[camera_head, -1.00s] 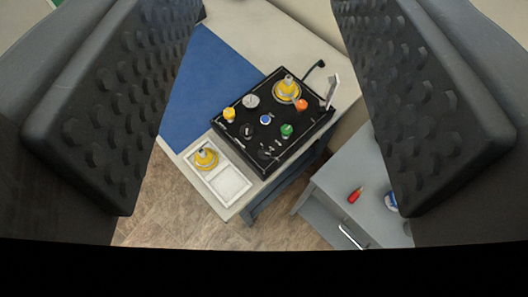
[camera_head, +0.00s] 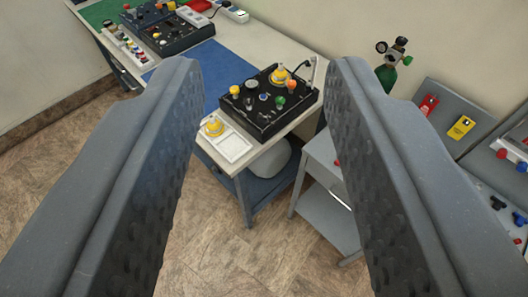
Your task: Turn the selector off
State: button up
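A black control box (camera_head: 268,122) sits on the near right end of the long bench, in the gap between my fingers and well beyond them. My gripper (camera_head: 264,70) is wide open and empty, touching nothing.
A white tray (camera_head: 232,147) with a yellow fitting (camera_head: 214,126) lies left of the box. A blue mat (camera_head: 215,64) and another panel (camera_head: 175,35) lie farther left. A grey cabinet (camera_head: 322,165) and green cylinder (camera_head: 387,76) stand to the right.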

aim_at(262, 120)
jog(key=u, duration=0.4)
jog(key=i, duration=1.55)
jog(key=z, duration=0.2)
